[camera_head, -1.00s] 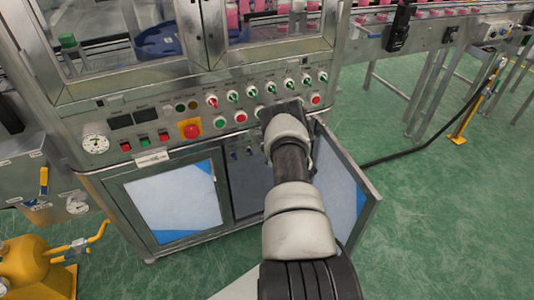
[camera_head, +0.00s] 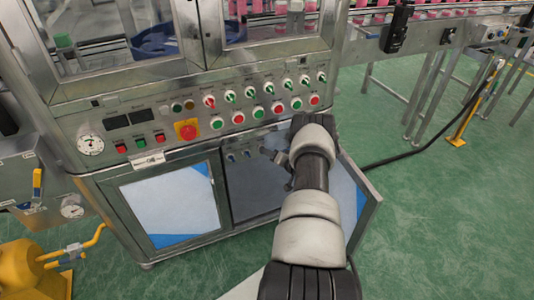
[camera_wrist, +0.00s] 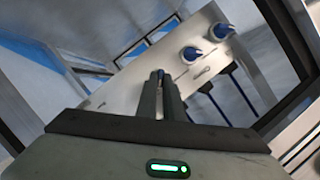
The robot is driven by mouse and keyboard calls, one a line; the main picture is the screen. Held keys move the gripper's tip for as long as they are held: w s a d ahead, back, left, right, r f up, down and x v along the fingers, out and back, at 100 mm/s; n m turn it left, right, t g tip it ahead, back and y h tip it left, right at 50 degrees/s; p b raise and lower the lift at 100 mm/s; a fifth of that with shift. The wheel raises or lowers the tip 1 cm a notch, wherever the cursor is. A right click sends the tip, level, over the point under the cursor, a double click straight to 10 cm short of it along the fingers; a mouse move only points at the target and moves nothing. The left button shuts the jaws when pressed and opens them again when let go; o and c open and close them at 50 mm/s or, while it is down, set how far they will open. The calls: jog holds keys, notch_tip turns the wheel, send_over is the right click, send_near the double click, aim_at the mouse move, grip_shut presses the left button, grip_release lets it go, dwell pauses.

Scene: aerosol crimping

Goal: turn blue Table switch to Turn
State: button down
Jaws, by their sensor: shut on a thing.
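In the wrist view my gripper (camera_wrist: 160,84) is closed at a pale switch panel (camera_wrist: 125,90), its two fingers pinching a blue switch (camera_wrist: 161,71) that is mostly hidden between them. Two more blue switches with white markings, one nearer (camera_wrist: 191,54) and one farther (camera_wrist: 220,31), stand free to its right on the same panel. I cannot read the labels, so I cannot tell which is the Table switch or how the held one is turned. In the head view my gripper (camera_head: 272,156) reaches into the open cabinet (camera_head: 245,195) below the machine's front panel.
An open cabinet door (camera_head: 350,205) stands right of my arm. Above the cabinet, the control panel (camera_head: 160,128) carries several red and green buttons and selector switches, plus a large red button (camera_head: 187,130) on yellow. Green floor (camera_head: 430,220) lies clear to the right.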

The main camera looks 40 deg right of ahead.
jog(key=c, duration=1.9)
grip_release()
jog(key=a+p+v, duration=0.1)
jog(key=p+v, duration=0.3)
jog(key=v, duration=1.3)
jog(key=shift+s+d, duration=0.2)
jog(key=shift+d, duration=0.25)
jog(key=shift+r, duration=0.1)
